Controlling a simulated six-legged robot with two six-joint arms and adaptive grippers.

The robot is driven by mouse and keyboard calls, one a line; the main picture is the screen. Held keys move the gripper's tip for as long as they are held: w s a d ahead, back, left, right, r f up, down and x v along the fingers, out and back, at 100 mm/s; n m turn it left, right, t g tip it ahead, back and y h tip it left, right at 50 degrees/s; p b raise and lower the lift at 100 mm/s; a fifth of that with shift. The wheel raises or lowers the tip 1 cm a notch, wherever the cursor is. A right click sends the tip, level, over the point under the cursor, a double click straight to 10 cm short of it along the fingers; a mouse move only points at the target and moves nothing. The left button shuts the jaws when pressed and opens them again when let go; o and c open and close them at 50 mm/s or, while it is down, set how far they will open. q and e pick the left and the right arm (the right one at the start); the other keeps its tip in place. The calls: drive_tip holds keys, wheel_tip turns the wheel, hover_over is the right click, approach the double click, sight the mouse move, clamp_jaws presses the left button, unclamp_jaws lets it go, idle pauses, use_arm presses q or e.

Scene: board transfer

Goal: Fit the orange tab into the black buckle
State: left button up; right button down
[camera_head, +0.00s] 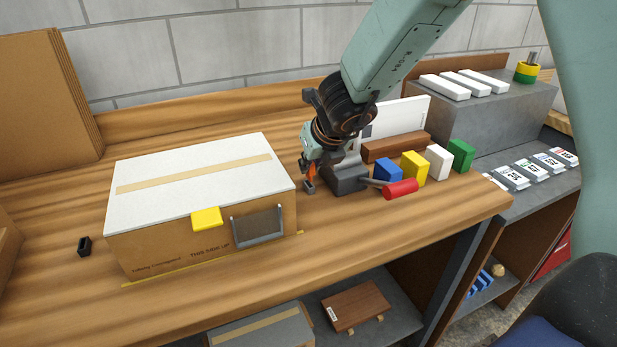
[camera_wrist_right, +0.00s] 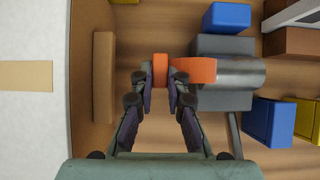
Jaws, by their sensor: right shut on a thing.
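The orange tab (camera_head: 311,172) is between the fingertips of my right gripper (camera_head: 309,170), just beyond the right end of the cardboard box. The right wrist view shows the tab (camera_wrist_right: 160,68) pinched between both dark fingers of this gripper (camera_wrist_right: 160,85). A small grey piece shows just below the tab in the head view; I cannot tell whether it touches the table. The black buckle (camera_head: 84,246) stands small and dark on the table at the left, apart from the box, far from my right gripper. My left gripper is not in view.
The white-topped cardboard box (camera_head: 128,242) with a yellow tab stands between buckle and gripper. A grey device (camera_head: 350,183) with a red handle (camera_head: 401,189) sits beside the gripper. Several coloured blocks (camera_head: 413,170) stand to the right. The table's front strip is clear.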

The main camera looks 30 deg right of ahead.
wheel_tip(320, 180, up, 5)
drive_tip(key=p, duration=0.4)
drive_tip(key=shift+f+p, duration=0.2)
drive_tip(key=shift+p, duration=0.15)
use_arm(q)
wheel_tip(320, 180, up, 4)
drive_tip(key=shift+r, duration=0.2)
use_arm(e)
drive_tip(key=shift+f, duration=0.1)
